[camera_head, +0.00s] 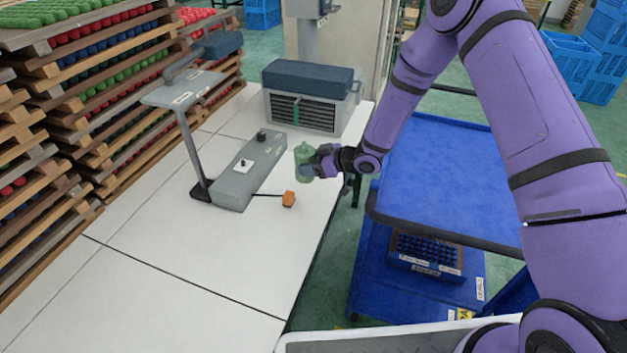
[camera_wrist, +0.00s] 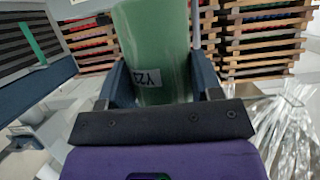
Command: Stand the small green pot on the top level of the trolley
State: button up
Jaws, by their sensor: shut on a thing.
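The small green pot (camera_head: 303,152) is held at my gripper's end, over the white table near its right edge. In the wrist view the green pot (camera_wrist: 158,50) sits between my two fingers and bears a label that seems to read YZ3. My gripper (camera_head: 318,165) is shut on the pot; it also shows in the wrist view (camera_wrist: 160,88). I cannot tell whether the pot's base touches the table. The blue trolley (camera_head: 440,170) stands right of the table. The visible part of its top level is bare; my arm hides some of it.
The trolley's lower level holds a crate (camera_head: 428,254). Stacked pallets (camera_head: 60,120) line the left. Blue crates (camera_head: 570,60) stand behind.

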notch_tip(320, 180, down, 5)
jog(key=shift+d+f, duration=0.1)
jog(key=shift+f, duration=2.05)
jog(key=o, duration=0.7)
jog(key=shift+f, duration=0.1)
